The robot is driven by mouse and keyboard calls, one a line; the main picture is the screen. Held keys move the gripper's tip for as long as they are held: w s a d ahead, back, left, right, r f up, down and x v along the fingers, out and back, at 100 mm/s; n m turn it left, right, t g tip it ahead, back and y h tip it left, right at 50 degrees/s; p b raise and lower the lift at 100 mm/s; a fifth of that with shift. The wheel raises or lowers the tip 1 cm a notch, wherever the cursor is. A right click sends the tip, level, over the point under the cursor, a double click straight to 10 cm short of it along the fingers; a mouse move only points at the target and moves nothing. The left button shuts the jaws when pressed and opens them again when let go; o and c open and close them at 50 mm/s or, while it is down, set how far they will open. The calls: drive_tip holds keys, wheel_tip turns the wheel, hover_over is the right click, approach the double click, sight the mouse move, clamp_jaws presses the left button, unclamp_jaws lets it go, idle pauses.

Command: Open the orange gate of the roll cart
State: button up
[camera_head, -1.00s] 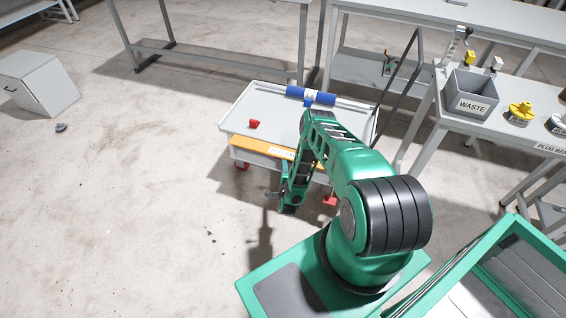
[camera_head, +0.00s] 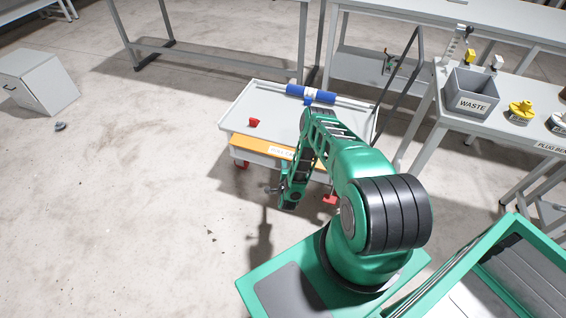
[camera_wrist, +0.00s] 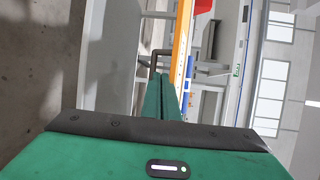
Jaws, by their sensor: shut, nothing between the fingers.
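The roll cart (camera_head: 240,112) is a light grey trolley, partly hidden behind my arm. Its orange gate (camera_head: 250,146) runs along the near edge, with a white label on its face. In the wrist view the gate (camera_wrist: 183,40) is a narrow, upright orange strip. A dark bracket-like handle (camera_wrist: 155,60) sticks out to its left. My gripper (camera_wrist: 162,82) is shut, its green fingers together and their tips close to the handle. I cannot tell whether they touch. In the head view my gripper (camera_head: 271,189) is small, in front of the cart's near side and below the gate.
A blue roll (camera_head: 310,94) and a red piece (camera_head: 254,122) lie on the cart top. A bench at right holds a grey waste bin (camera_head: 472,95) and a yellow part (camera_head: 520,110). A grey cabinet (camera_head: 40,80) stands at far left.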

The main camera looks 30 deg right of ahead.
drive_tip(key=s+a+f, duration=0.4)
drive_tip(key=s+f, duration=0.1)
drive_tip(key=s, duration=0.4)
drive_tip(key=shift+s+a+f, duration=0.2)
drive_tip(key=shift+s, duration=0.2)
idle(1.0)
drive_tip(key=shift+s, duration=0.1)
idle(0.4)
